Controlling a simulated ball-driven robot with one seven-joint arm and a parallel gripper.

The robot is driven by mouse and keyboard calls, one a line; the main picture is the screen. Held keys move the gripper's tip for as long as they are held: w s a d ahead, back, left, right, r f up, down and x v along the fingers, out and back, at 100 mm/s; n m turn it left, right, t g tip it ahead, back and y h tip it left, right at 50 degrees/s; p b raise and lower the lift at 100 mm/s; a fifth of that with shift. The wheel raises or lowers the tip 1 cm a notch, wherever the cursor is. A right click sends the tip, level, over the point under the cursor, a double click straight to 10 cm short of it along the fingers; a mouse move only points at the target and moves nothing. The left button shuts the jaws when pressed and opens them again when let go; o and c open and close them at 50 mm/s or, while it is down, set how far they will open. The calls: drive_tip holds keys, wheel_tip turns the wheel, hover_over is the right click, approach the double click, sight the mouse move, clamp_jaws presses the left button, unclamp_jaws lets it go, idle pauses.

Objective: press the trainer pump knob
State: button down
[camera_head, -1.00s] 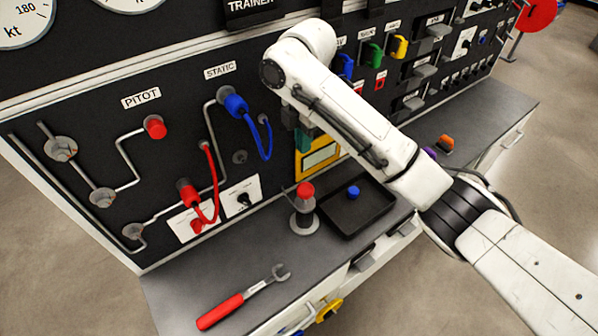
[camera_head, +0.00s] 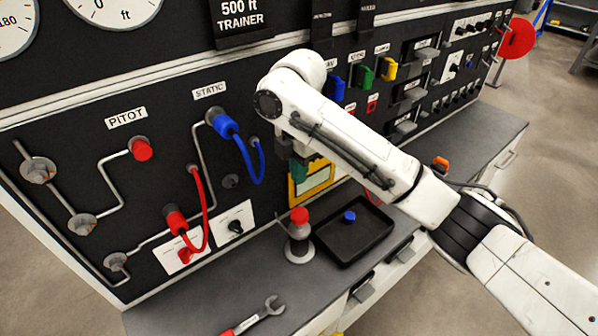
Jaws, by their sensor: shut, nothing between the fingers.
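A small pump-like post with a red knob on top (camera_head: 299,215) stands upright on the bench, on a pale round base, left of a black tray (camera_head: 345,258). It looks like the trainer pump knob, but no label shows on it. My arm reaches in from the right, its wrist bent down in front of the panel. My gripper (camera_head: 290,152) shows only as a small dark part under the wrist, above and apart from the red knob. It is shut and empty, and its fingertips are hard to make out.
The black panel carries a red PITOT cap (camera_head: 141,148), a blue STATIC plug with hose (camera_head: 222,124) and a red plug with hose (camera_head: 176,222). A blue cap (camera_head: 349,216) lies in the tray. A wrench (camera_head: 255,316) lies at the bench front.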

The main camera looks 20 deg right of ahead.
drive_tip(key=b, duration=0.2)
hover_over(299, 214)
wheel_tip(299, 214, down, 8)
drive_tip(key=shift+r, duration=0.25)
drive_tip(key=shift+w+f, duration=0.1)
drive_tip(key=shift+f, duration=1.55)
drive_tip(key=shift+f, duration=0.1)
drive_tip(key=shift+f+b, duration=0.5)
drive_tip(key=shift+f, duration=1.35)
